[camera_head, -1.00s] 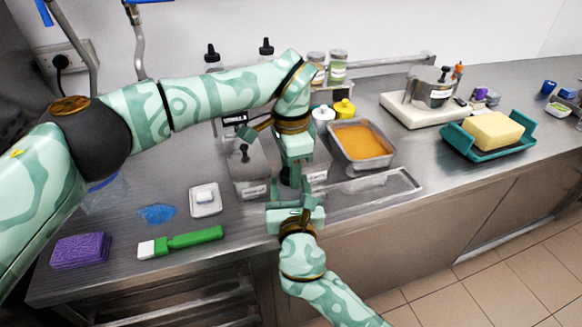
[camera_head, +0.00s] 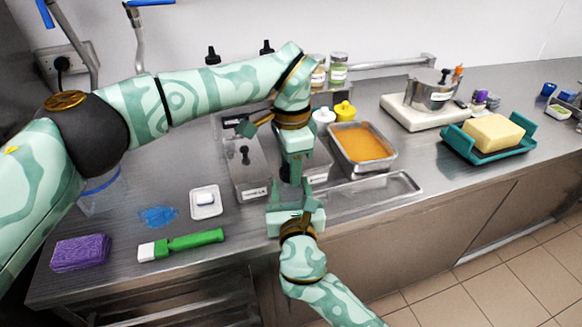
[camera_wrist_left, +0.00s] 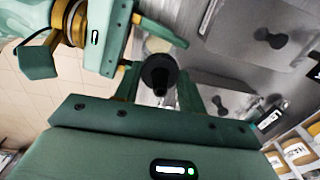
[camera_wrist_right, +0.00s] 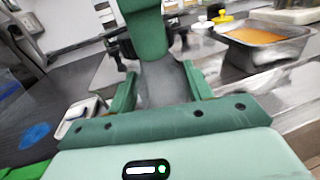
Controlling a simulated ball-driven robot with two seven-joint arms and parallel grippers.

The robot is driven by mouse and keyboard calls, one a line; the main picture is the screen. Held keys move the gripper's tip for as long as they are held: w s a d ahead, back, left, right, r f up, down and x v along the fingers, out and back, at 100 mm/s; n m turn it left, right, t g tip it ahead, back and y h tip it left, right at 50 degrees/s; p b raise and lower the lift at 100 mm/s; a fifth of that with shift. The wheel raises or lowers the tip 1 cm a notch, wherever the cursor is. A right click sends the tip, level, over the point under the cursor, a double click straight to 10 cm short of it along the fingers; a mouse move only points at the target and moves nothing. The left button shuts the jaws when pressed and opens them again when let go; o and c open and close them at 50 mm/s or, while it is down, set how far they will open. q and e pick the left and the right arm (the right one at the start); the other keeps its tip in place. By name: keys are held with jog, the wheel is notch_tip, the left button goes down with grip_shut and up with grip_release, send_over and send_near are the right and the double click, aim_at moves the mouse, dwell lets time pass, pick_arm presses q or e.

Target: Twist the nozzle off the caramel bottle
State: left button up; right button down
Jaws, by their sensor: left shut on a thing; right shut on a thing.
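The caramel bottle is held upright between my two grippers and is mostly hidden in the head view. In the left wrist view its black nozzle (camera_wrist_left: 160,74) points towards the camera, with the pale bottle (camera_wrist_left: 155,46) behind it. My left gripper (camera_head: 291,172) reaches down from above and is shut on the nozzle, its fingers on either side. My right gripper (camera_head: 291,199) is below it, shut on the bottle body. In the right wrist view the greyish, translucent body (camera_wrist_right: 165,85) stands between the fingers, with my left gripper over its top. No label is readable.
Lidded steel pans (camera_head: 246,170) stand right behind the grippers, beside a pan of orange filling (camera_head: 361,141). A green-handled brush (camera_head: 190,240), a purple sponge (camera_head: 80,252) and a white dish (camera_head: 206,203) lie to the left. The counter's front edge is close below the grippers.

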pick_arm(q)
jog(key=shift+r, duration=0.4)
jog(key=shift+r, duration=0.1)
jog(key=shift+r, duration=1.9)
pick_arm(e)
jog(key=c, duration=0.5)
grip_release()
